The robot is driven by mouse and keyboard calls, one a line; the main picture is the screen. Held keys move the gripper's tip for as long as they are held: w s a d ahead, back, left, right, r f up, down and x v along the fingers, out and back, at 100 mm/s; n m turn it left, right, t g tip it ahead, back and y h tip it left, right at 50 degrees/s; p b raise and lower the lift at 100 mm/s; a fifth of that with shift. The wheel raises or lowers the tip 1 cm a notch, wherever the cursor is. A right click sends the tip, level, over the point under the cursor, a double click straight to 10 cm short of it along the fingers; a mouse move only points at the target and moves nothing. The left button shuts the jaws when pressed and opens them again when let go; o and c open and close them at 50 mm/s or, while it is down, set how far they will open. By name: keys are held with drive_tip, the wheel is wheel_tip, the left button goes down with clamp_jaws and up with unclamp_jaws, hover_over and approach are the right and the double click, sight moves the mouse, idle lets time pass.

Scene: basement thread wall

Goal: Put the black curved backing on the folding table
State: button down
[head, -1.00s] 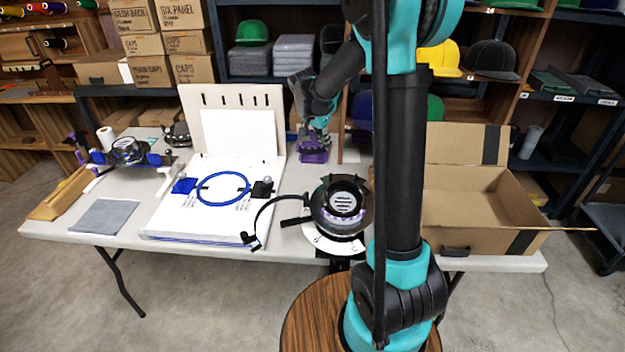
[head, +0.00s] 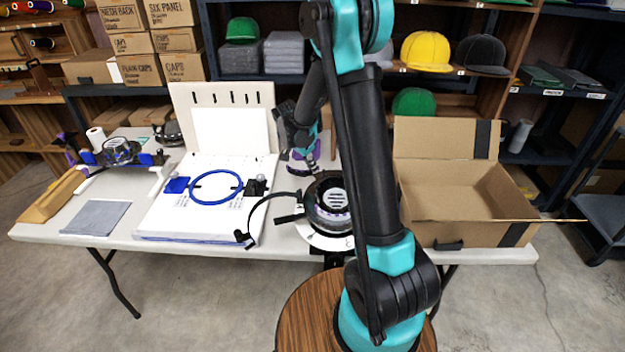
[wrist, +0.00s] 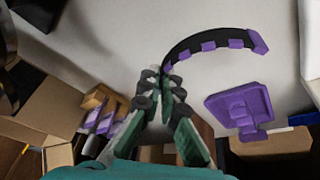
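The black curved backing (wrist: 210,42) is a thin dark arc with several purple pads along its inner side. In the wrist view it stretches up and right from my fingertips over the pale table top. My gripper (wrist: 160,82) has its fingers drawn together at the near end of the arc and looks shut on it. In the head view my gripper (head: 303,152) is over the back middle of the folding table (head: 185,243), with a dark curve below it. I cannot tell whether the backing touches the table. My arm partly hides this area.
A white board with a blue hoop (head: 216,186) stands left of my gripper. A round black device (head: 330,203) is close in front. An open cardboard box (head: 455,195) is at right. A purple block (wrist: 240,106) shows in the wrist view. A grey cloth (head: 97,217) lies at left.

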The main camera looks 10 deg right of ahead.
drive_tip(key=shift+f, duration=2.7)
drive_tip(key=c, duration=1.7)
unclamp_jaws()
drive_tip(key=shift+f, duration=0.1)
drive_tip(key=v, duration=1.2)
drive_tip(key=shift+d+r, duration=0.1)
drive_tip(key=shift+r, duration=0.1)
